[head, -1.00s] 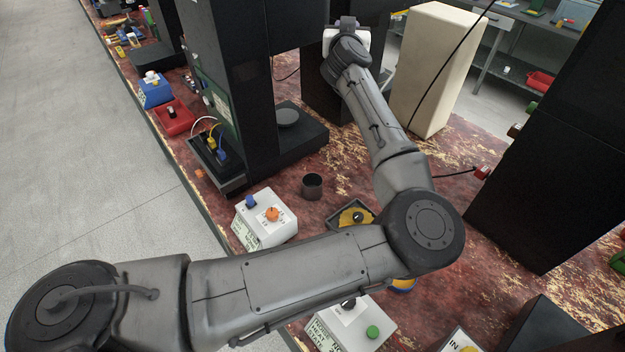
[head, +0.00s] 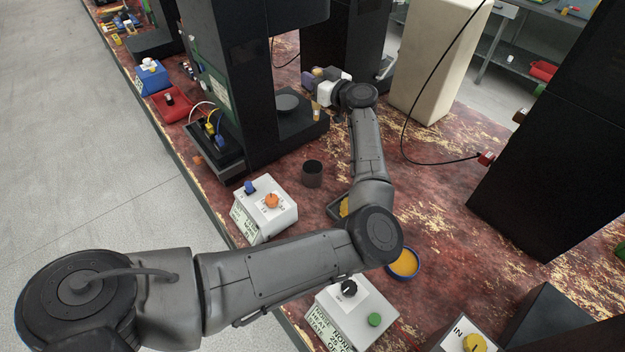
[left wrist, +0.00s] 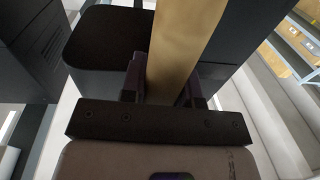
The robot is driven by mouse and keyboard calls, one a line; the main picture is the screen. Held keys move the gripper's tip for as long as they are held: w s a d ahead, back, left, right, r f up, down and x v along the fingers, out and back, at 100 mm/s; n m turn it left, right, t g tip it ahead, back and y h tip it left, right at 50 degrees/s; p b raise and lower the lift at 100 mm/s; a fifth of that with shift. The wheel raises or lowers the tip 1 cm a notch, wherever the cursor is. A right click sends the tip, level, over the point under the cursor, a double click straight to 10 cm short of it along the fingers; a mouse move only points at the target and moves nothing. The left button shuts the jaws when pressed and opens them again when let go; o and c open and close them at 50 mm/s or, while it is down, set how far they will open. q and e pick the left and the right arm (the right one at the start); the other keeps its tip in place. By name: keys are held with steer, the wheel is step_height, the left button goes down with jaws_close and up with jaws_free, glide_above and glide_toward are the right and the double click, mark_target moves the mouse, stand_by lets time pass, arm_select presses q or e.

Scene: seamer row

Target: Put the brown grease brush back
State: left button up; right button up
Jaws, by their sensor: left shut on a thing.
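My left gripper (head: 309,82) is beside the black press column, above the bench and behind the dark cup. In the left wrist view its fingers (left wrist: 166,84) are shut on a flat tan-brown piece, which I take to be the brown grease brush (left wrist: 183,42). In the head view a small tan part of the brush (head: 316,111) shows below the gripper; its bristles cannot be made out. A dark open cup (head: 312,174) stands upright on the red worn bench, apart from the gripper. My right gripper is not in view.
A black press (head: 235,75) stands left of the gripper and a cream box (head: 435,65) right of it. A cable loops at right.

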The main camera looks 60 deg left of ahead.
arm_select(q)
steer(key=s+d+f+n+g+h+b, duration=0.2)
steer(key=f+g, duration=0.2)
steer(key=f, duration=0.6)
steer(key=s+d+f+n+g+h+b, duration=0.2)
steer(key=s+f+n+g, duration=0.1)
steer(key=f, duration=0.7)
steer(key=shift+d+n+g, duration=0.25)
steer(key=shift+n+g, duration=0.05)
steer(key=shift+g, duration=0.2)
steer(key=shift+w, duration=0.15)
steer(key=shift+f, duration=0.1)
steer(key=shift+f, duration=0.15)
steer(key=o, duration=0.9)
